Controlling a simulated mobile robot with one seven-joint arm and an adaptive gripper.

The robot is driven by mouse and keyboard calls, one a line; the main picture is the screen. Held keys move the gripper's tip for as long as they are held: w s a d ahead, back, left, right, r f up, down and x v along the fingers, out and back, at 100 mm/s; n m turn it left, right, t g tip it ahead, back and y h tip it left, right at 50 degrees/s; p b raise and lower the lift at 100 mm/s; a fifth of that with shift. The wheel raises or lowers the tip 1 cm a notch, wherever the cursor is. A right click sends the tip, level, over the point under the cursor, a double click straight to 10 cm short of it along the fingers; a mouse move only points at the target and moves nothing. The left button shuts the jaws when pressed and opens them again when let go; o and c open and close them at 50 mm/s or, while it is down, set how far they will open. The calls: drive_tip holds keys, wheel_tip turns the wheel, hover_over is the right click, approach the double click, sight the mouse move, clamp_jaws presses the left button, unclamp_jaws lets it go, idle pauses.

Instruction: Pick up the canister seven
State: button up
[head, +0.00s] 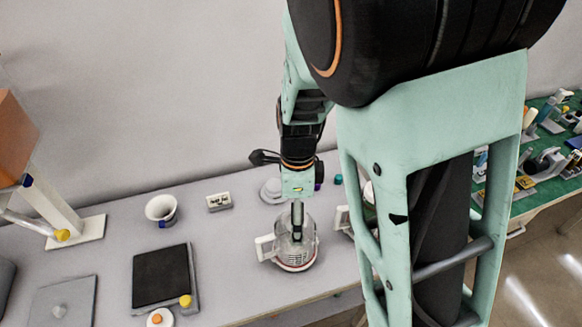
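A clear jug-like canister (306,252) with a white side handle and a white-and-red base stands upright on the grey table. No number is readable on it, so I cannot tell if it is canister seven. My gripper (297,228) points straight down, with its fingers at or inside the top of this canister. From this side the fingers overlap each other, and I cannot see whether they are apart or grip anything. A second white handle (343,219) shows just to the right; the rest of that object is hidden behind my arm.
A whitish round object (270,190) is close behind my gripper. A green bench (535,185) with several tools is at right.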

wheel_tip(320, 180, down, 11)
drive_tip(key=shift+w+a+r+b, duration=0.1)
drive_tip(key=shift+w+a+b, duration=0.05)
drive_tip(key=shift+b, duration=0.85)
drive_tip(key=shift+c, duration=0.5)
drive_tip(key=c, duration=1.7)
drive_tip(key=shift+r, duration=0.25)
